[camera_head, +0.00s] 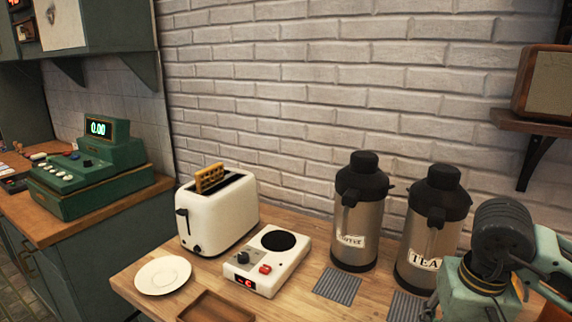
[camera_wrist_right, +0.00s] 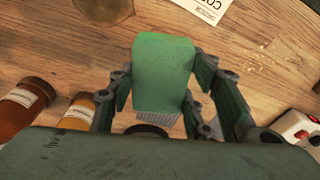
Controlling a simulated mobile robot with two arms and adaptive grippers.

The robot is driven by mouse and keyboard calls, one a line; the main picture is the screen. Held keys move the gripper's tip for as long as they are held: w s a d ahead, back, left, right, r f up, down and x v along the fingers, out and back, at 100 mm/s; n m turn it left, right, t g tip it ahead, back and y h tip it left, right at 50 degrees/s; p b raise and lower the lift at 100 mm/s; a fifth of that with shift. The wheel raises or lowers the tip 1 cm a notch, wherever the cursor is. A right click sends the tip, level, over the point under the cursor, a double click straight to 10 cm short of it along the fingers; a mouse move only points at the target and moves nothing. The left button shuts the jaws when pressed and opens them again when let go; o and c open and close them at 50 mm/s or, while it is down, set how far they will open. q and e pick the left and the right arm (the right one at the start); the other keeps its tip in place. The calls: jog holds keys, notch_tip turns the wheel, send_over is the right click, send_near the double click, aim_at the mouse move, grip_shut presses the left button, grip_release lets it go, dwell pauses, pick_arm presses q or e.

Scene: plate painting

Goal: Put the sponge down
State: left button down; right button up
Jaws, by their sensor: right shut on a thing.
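The green sponge (camera_wrist_right: 163,72) is in the right wrist view, a block-shaped piece at the picture's middle. My right gripper (camera_wrist_right: 162,84) is shut on it, with a finger on either side. The sponge is over the wooden counter (camera_wrist_right: 240,75); I cannot tell whether it touches the wood. In the head view my right arm comes in at the lower right, by the tea urn (camera_head: 432,225). The sponge cannot be made out there. My left gripper is in neither view.
The wrist view shows brown bottles (camera_wrist_right: 25,112) at left, a white card (camera_wrist_right: 205,8) and crumbs. The head view shows a toaster (camera_head: 215,222), a hot plate (camera_head: 268,262), a white plate (camera_head: 163,275), a wooden tray (camera_head: 215,308), and a coffee urn (camera_head: 358,215).

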jog(key=s+a+f+n, duration=0.1)
jog(key=a+n, duration=0.2)
jog(key=a, duration=0.7)
jog(key=shift+s+f+n, duration=0.15)
jog(key=shift+n, duration=0.15)
